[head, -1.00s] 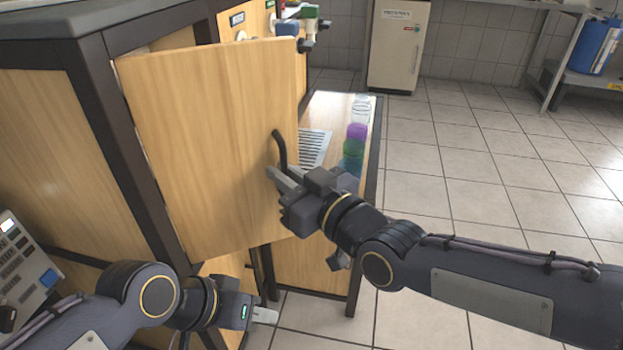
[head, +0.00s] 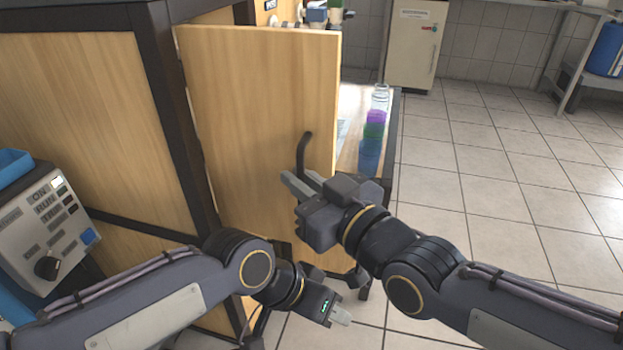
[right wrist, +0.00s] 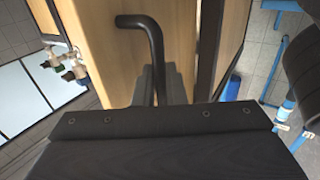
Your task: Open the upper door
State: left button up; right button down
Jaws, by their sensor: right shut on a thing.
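The upper door (head: 255,100) is a light wood panel on a dark-framed cabinet, and it stands swung out from the frame. Its dark curved handle (head: 303,150) is near the free edge, and it also shows in the right wrist view (right wrist: 154,38). My right gripper (head: 302,186) is shut on the handle's lower part; the handle runs down between its fingers in the right wrist view. My left gripper (head: 340,316) is low in front of the cabinet, apart from the door and handle. Its finger gap cannot be made out.
A grey control box (head: 42,235) with a knob stands at the left. Behind the door is a side table with stacked coloured cups (head: 372,135). A white cabinet (head: 417,45) stands at the back wall. The tiled floor (head: 500,180) on the right is clear.

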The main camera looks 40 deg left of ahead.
jog(key=shift+s, duration=0.25)
jog(key=c, duration=1.6)
grip_release()
jog(key=shift+a, duration=0.1)
jog(key=shift+w, duration=0.1)
jog(key=d, duration=0.2)
jog(key=d+p, duration=0.1)
jog(key=d, duration=0.2)
jog(key=s+d+p, duration=0.1)
jog(key=d, duration=0.1)
jog(key=shift+d, duration=0.4)
